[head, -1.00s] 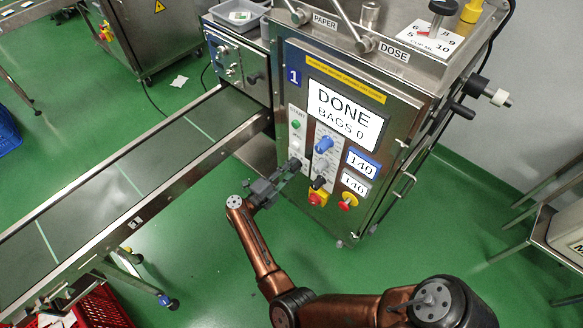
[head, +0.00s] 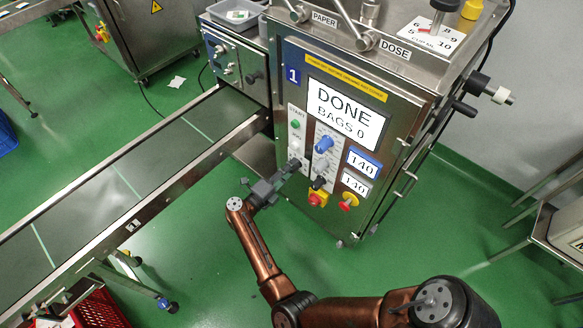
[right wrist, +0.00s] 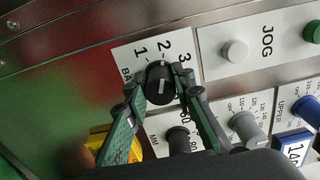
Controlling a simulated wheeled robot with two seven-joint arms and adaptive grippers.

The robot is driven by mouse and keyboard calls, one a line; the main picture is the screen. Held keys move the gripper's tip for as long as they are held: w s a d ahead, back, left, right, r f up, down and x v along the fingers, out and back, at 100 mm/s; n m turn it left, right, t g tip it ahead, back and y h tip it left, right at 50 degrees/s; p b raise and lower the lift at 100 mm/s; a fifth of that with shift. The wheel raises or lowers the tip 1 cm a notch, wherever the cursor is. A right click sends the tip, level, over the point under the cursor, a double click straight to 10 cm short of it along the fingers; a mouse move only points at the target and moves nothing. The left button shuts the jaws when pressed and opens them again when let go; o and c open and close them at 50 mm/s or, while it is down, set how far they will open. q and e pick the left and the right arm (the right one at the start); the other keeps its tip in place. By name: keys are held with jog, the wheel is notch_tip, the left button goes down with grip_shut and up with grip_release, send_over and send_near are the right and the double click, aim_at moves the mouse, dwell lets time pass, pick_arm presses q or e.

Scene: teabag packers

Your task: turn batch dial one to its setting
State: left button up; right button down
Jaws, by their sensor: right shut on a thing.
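Batch dial one is a round black knob (right wrist: 159,80) with a pale mark, on a white plate numbered 1, 2 and 3 in the right wrist view. My right gripper (right wrist: 162,91) is shut on this knob, one finger on each side of it. I cannot tell for sure which number the mark points at. In the head view my right gripper (head: 292,166) reaches the lower left of the panel on machine 1 (head: 345,75), and its fingers largely hide the dial. My left gripper is out of view.
Close by are a blue knob (head: 324,145), a black knob (head: 319,182), a red-and-yellow switch (head: 317,198) and a red button (head: 348,204). A green start button (head: 295,124) sits above. A conveyor (head: 120,180) runs to the left. Green floor is clear below.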

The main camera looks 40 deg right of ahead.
jog(key=shift+f, duration=0.1)
jog(key=c, duration=2)
grip_release()
jog(key=shift+c, duration=0.2)
jog(key=o, duration=0.4)
jog(key=shift+a, duration=0.1)
jog(key=a, duration=0.8)
jog(key=s+a, duration=0.1)
jog(key=a, duration=0.3)
jog(key=shift+d, duration=0.2)
